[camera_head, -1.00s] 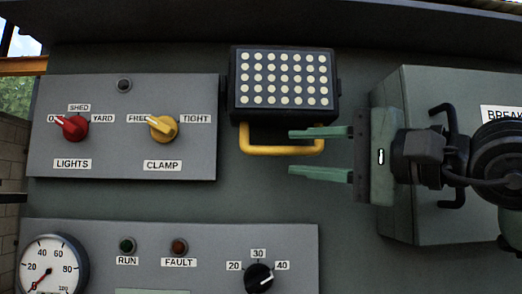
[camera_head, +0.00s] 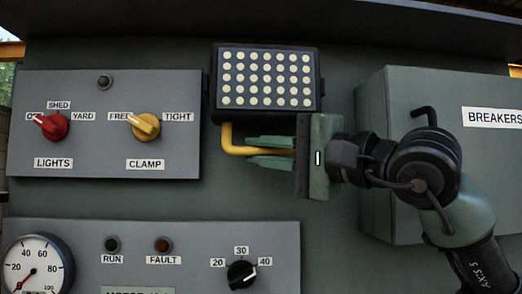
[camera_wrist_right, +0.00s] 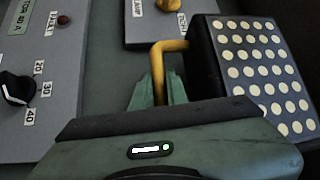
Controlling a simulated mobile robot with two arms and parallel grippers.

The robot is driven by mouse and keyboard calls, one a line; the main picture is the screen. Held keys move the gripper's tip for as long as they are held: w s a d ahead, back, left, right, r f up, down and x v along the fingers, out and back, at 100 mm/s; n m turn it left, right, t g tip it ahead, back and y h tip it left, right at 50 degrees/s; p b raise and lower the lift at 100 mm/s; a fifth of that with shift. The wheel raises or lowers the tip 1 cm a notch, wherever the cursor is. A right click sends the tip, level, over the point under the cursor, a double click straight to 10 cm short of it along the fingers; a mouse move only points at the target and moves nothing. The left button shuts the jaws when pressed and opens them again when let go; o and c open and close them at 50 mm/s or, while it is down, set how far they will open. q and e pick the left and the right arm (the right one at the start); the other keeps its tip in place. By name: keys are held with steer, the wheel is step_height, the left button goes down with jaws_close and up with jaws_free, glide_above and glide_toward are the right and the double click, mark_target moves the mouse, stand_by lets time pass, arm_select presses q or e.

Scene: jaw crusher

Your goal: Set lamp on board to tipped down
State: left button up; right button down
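The lamp (camera_head: 266,78) is a black box with rows of pale round dots on its face, mounted on the grey board. Its yellow bar handle (camera_head: 228,140) hangs below it. The lamp (camera_wrist_right: 262,70) and handle (camera_wrist_right: 157,62) also show in the right wrist view. My right gripper (camera_head: 252,151) comes in from the right, with one green finger above and one below the handle's lower bar. The fingers (camera_wrist_right: 158,92) are close together with the bar between them. The fingers cover part of the handle. My left gripper is not in view.
A panel with a red LIGHTS knob (camera_head: 54,126) and a yellow CLAMP knob (camera_head: 144,127) is left of the lamp. A lower panel holds a gauge (camera_head: 35,268) and a black dial (camera_head: 241,274). The BREAKERS box (camera_head: 400,90) projects at the right, behind my right arm.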

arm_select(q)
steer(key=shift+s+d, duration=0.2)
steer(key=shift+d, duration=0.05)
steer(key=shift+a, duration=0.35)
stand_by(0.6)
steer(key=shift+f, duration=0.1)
arm_select(e)
steer(key=shift+f, duration=0.1)
